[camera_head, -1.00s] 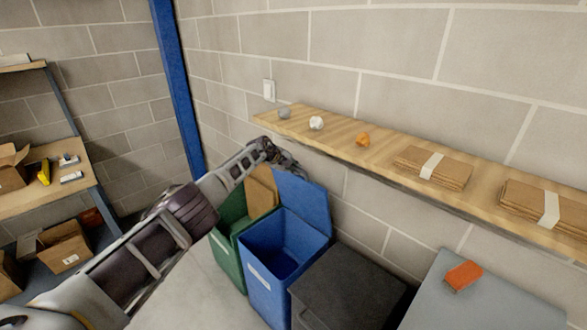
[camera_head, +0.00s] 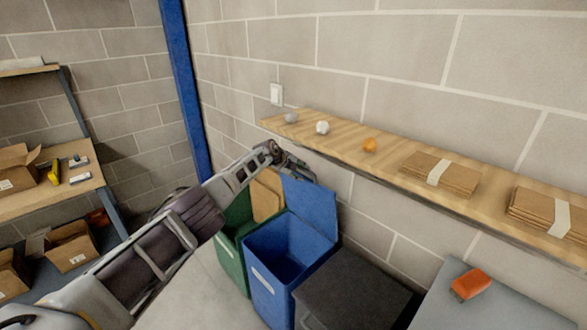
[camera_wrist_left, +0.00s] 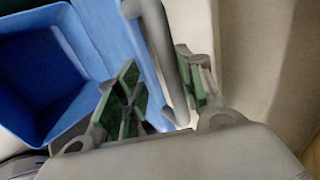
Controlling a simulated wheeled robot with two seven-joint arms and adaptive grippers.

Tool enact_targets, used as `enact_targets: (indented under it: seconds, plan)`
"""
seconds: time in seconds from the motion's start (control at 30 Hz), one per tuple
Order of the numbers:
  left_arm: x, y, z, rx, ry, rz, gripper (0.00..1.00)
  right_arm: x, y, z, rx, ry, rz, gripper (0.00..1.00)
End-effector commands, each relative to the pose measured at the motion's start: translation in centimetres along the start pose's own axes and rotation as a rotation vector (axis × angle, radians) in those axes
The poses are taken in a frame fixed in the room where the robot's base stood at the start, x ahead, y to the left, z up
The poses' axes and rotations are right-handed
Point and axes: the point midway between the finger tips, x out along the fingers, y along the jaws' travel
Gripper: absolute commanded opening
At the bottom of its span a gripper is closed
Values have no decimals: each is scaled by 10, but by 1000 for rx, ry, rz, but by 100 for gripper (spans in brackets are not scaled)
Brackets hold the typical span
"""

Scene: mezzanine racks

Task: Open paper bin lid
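The blue bin (camera_head: 270,282) stands open, and its blue lid (camera_head: 310,205) is raised upright near the wall. I cannot read the label on its front. My left gripper (camera_head: 290,162) is at the top edge of the raised lid. In the left wrist view, the fingers of the left gripper (camera_wrist_left: 158,65) are apart, with a grey bar-shaped handle (camera_wrist_left: 163,50) running between them. The blue lid (camera_wrist_left: 98,30) and the empty-looking blue bin (camera_wrist_left: 40,75) show at the left. I cannot tell whether the fingers touch the handle. My right gripper is not in view.
A green bin (camera_head: 231,262) with cardboard (camera_head: 266,196) stands left of the blue bin, and a dark closed bin (camera_head: 355,285) right of it. A wooden shelf (camera_head: 340,143) runs above. A grey surface (camera_head: 510,300) with an orange object (camera_head: 471,284) is at right.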

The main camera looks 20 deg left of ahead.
Motion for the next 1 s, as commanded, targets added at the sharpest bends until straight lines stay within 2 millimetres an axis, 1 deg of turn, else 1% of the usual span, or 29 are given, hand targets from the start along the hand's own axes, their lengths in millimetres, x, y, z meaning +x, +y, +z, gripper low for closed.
enact_targets:
  seconds: [0.43, 1.0]
  plan:
    - [-9, -1, 4, 1, -3, -2, 37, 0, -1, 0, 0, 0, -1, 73]
    - [-24, 2, 0, 1, 0, 2, 37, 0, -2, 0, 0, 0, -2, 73]
